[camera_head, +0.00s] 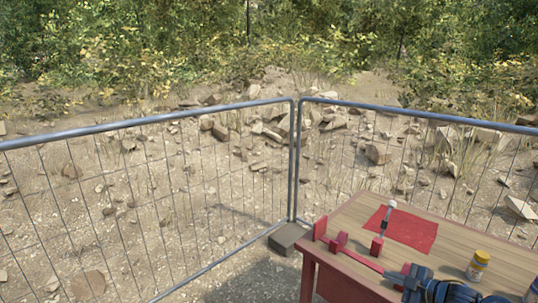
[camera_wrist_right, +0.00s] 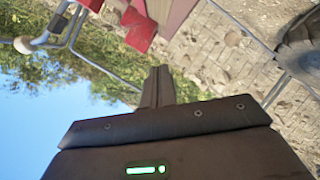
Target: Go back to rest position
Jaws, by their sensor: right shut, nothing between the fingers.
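My right gripper (camera_head: 410,276) is at the bottom right of the head view, over the near edge of the table (camera_head: 354,212). The dark blue arm behind it is cut by the frame's bottom edge. In the right wrist view its dark fingers (camera_wrist_right: 157,78) are together, with nothing between them. My left gripper is out of view.
On the table are a red mat (camera_head: 411,232), an upright white-topped tool (camera_head: 390,213) with a red block at its foot, red parts (camera_head: 321,228) at the left corner and a yellow-capped bottle (camera_head: 477,267). A metal fence (camera_head: 291,165) stands behind; rubble lies beyond.

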